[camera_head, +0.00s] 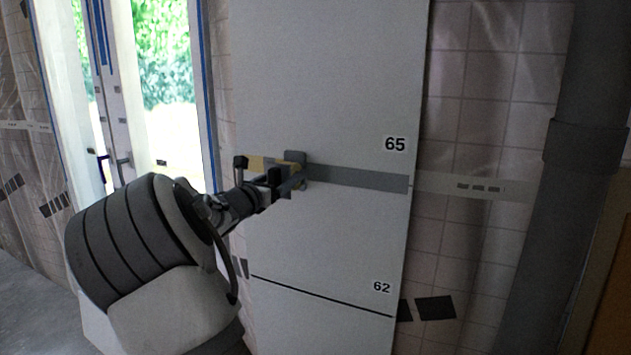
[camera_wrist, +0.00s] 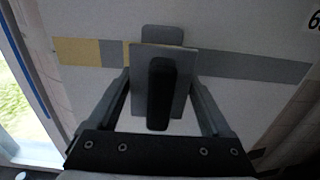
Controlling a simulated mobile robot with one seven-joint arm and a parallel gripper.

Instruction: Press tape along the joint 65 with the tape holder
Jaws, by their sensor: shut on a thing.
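A grey tape strip (camera_head: 357,179) runs across the white panel (camera_head: 330,90) just below the label 65 (camera_head: 395,144). At its left end is a tan stretch (camera_head: 258,163), which also shows in the wrist view (camera_wrist: 78,51). My gripper (camera_head: 279,180) is shut on the grey tape holder (camera_head: 295,157) and is at the panel near the strip's left part. In the wrist view the holder (camera_wrist: 178,62) sits between my two fingers and overlaps the grey band. Whether the holder touches the panel, and the strip behind it, cannot be seen.
A lower seam (camera_head: 320,295) crosses the panel beside the label 62 (camera_head: 381,287). Tiled wall under clear sheeting (camera_head: 480,80) and a thick grey pipe (camera_head: 570,150) stand to the right. A bright glazed door (camera_head: 165,100) is at the left.

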